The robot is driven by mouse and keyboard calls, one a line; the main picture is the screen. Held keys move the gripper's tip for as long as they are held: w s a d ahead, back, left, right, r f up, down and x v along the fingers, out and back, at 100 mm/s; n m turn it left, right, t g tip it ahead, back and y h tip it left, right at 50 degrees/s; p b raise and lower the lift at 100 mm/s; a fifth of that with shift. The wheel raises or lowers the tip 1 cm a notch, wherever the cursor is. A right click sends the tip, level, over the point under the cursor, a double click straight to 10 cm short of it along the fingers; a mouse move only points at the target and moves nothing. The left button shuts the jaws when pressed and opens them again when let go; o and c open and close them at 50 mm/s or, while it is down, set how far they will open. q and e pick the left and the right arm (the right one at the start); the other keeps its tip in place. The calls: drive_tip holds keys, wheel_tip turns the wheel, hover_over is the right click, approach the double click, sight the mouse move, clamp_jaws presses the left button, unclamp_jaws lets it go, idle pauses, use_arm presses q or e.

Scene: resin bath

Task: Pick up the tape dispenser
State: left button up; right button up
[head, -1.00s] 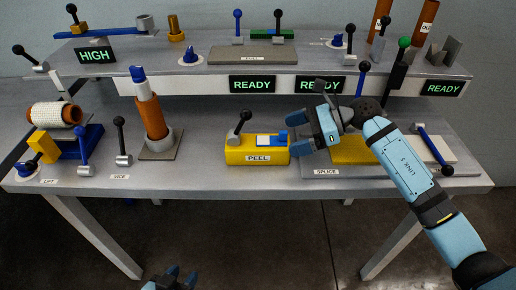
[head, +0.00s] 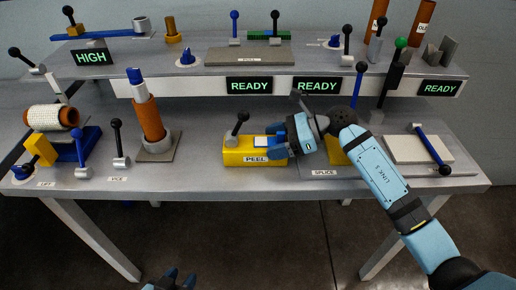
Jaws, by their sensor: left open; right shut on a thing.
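I cannot tell for sure which thing is the tape dispenser. The yellow box labelled PEEL (head: 240,151) stands mid-table, with a black-knobbed lever, a white pad and a small blue piece (head: 281,139) at its right end. My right gripper (head: 284,147) is at that end, shut on what looks like the blue piece; its fingers hide most of the contact. A yellow thing (head: 338,152) by the SPLICE label is mostly hidden behind my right arm. My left gripper (head: 174,280) is open and empty at the bottom edge, in front of the table and away from everything.
A copper tube (head: 149,119) stands tilted in a grey holder left of the box. A white roll (head: 48,117) and a blue-and-yellow stand (head: 78,147) are at far left. Levers and lit READY signs line the shelf (head: 200,80) behind. Table between holder and box is clear.

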wheel_tip(320, 180, up, 9)
drive_tip(key=shift+f, duration=4.25)
drive_tip(key=shift+f, duration=0.25)
